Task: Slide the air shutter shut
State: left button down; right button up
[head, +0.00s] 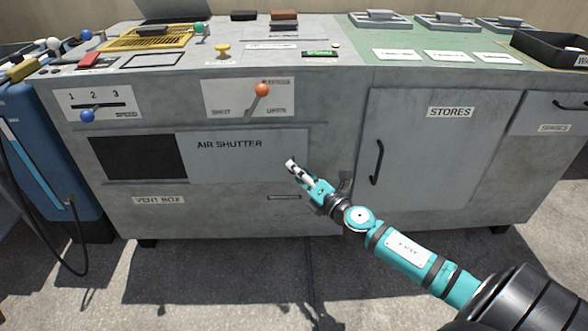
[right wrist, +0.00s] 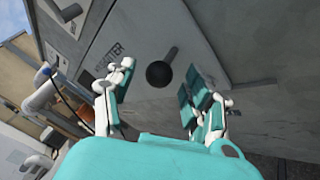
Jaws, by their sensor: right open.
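The air shutter (head: 240,157) is a grey sliding panel on the front of the vent box. The dark opening (head: 135,158) shows uncovered to its left. A black round knob (right wrist: 158,74) on a short stem stands out near the panel's lettering in the right wrist view; in the head view my gripper hides it. My right gripper (head: 293,168) is at the panel's right end. In the right wrist view it is open (right wrist: 160,102), with a finger on either side of the knob and visible gaps between. My left gripper is not in view.
Above the shutter are a speed slider with a blue knob (head: 87,116) and a lever with an orange knob (head: 262,90). The stores door (head: 420,140) with its black handle (head: 377,162) is to the right. A blue unit (head: 50,160) with a hose stands at the left.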

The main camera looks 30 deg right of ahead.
jog(key=shift+w, duration=1.25)
jog(key=shift+c, duration=0.3)
jog(key=shift+a, duration=0.1)
grip_shut()
